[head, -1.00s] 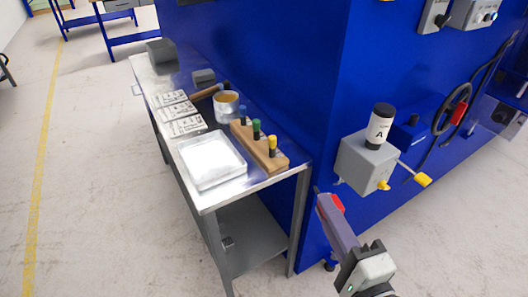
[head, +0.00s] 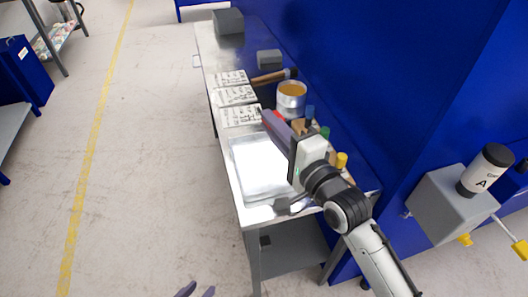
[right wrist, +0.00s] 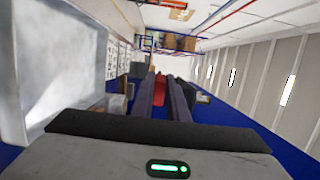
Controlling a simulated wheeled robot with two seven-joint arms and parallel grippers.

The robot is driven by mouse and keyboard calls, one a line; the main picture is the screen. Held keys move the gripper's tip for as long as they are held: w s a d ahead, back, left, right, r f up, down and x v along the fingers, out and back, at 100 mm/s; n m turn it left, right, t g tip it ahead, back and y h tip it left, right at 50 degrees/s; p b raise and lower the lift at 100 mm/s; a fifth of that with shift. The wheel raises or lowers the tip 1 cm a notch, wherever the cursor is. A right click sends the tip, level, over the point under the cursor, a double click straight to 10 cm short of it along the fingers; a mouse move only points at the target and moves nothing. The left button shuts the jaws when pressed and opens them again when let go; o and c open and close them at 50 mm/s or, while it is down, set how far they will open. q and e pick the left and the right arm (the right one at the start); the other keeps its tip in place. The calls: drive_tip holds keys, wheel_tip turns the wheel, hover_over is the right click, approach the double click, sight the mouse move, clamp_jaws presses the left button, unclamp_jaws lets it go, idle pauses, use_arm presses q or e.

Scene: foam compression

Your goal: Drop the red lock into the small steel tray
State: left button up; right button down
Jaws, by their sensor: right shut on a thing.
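The red lock (right wrist: 160,90) sits between the fingers of my right gripper in the right wrist view. The tray also shows at the left of the right wrist view (right wrist: 62,65). My left gripper (head: 196,291) shows only its two fingertips, apart and empty, at the bottom edge.
The steel bench (head: 208,60) stands against a blue cabinet wall (head: 400,80). A cup (head: 291,100), printed cards (head: 236,96), a hammer-like tool (head: 270,76) and grey boxes lie beyond the tray. A wooden rack with coloured-topped pieces (head: 342,160) is right of it, partly hidden.

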drive_tip(key=shift+w+a+f, duration=0.1)
drive_tip(key=shift+w, duration=0.05)
drive_tip(key=shift+f+b, duration=0.25)
drive_tip(key=shift+b, duration=0.2)
wheel_tip(320, 180, down, 4)
drive_tip(key=b, duration=0.5)
drive_tip(key=shift+f, duration=0.2)
drive_tip(key=shift+f+b, duration=0.3)
drive_tip(key=shift+b, duration=0.1)
drive_tip(key=shift+f, duration=0.1)
drive_tip(key=c, duration=1.7)
unclamp_jaws()
drive_tip(key=shift+o, duration=0.2)
